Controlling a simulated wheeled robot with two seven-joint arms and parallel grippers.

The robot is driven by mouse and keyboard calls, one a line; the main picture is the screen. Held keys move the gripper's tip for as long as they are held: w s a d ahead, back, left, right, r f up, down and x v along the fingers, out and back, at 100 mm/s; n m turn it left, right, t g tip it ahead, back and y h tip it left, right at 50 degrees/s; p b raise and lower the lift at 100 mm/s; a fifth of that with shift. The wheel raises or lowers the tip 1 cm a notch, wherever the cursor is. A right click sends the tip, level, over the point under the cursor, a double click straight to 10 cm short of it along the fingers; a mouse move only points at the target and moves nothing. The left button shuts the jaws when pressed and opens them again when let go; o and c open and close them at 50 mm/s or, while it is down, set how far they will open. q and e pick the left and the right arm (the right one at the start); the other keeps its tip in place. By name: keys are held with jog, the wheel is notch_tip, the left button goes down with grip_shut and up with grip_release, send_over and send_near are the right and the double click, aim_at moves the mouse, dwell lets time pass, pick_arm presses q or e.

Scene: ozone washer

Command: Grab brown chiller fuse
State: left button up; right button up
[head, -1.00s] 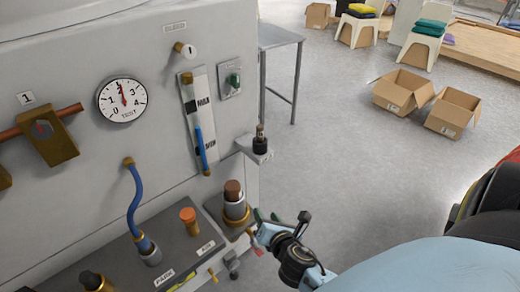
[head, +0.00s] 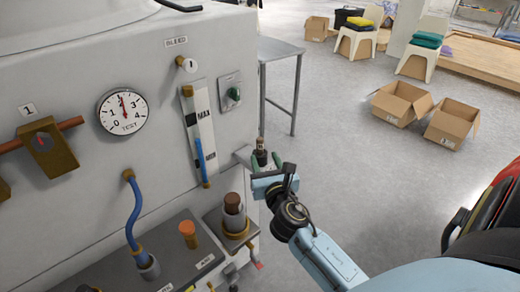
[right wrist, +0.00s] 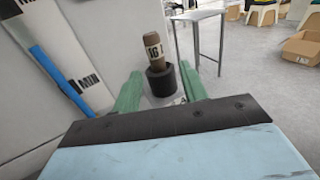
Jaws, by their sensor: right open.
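A small brown cylindrical fuse (head: 260,144) with a pale label stands upright in a black holder on a small ledge at the machine's right edge. In the right wrist view the fuse (right wrist: 156,46) rises from its black holder (right wrist: 163,80), straight ahead. My right gripper (head: 265,164) is open and empty, close in front of the holder. Its two green fingers (right wrist: 160,92) lie left and right of the holder in the picture; I cannot tell whether they touch it. The fuse's top is above the fingertips. My left gripper is not in view.
A brown-topped cylinder (head: 233,204) and an orange knob (head: 187,229) stand on the machine's lower ledge. A grey table (head: 281,48) stands behind; open floor lies to the right.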

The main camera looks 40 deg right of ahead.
aim_at(261, 151)
jog(key=x, duration=0.5)
jog(key=shift+w+r, duration=0.15)
jog(key=shift+r, duration=0.15)
jog(key=shift+a, duration=0.1)
grip_shut()
